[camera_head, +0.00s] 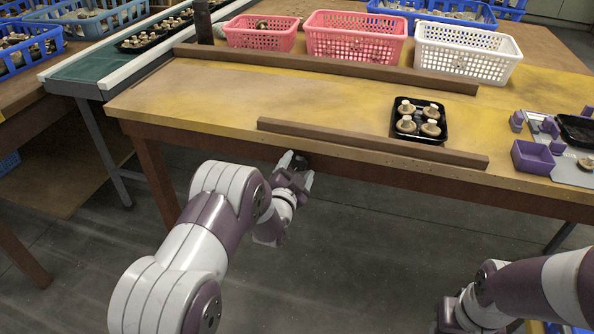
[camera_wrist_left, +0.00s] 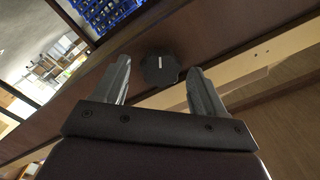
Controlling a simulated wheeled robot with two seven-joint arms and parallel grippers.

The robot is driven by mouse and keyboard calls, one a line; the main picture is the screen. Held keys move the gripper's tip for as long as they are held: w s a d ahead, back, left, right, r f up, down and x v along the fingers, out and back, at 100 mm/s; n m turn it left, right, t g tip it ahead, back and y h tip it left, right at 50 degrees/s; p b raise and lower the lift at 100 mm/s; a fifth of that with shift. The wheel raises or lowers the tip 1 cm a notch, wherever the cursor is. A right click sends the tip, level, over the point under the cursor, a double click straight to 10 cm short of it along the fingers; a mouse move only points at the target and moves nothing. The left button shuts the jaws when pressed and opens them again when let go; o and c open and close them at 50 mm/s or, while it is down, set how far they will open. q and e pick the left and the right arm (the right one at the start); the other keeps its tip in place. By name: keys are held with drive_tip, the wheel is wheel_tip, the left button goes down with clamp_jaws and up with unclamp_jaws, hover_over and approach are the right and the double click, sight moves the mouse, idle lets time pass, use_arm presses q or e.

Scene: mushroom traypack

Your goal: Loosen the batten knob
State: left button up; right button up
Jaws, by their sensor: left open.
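The batten knob (camera_wrist_left: 160,68) is a dark, scalloped round knob with a short white mark, on the table's brown front face in the left wrist view. In the head view the knob (camera_head: 300,161) is a small dark shape, partly hidden by my left gripper. My left gripper (camera_head: 297,170) is open at the table's front edge. In the left wrist view its two fingers (camera_wrist_left: 158,72) stand either side of the knob, with visible gaps. The near batten (camera_head: 370,143) lies along the table's front edge. My right gripper (camera_head: 452,318) is low at the bottom right, its fingers unclear.
A black tray (camera_head: 445,135) of mushrooms sits between the near batten and the far batten (camera_head: 320,66). Pink and white baskets (camera_head: 465,52) stand behind. A purple box (camera_head: 532,158) is at the right. The yellow tabletop (camera_head: 210,100) is clear at left.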

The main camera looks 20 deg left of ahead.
use_arm(q)
drive_tip(key=c, duration=1.1)
drive_tip(key=shift+o, duration=0.2)
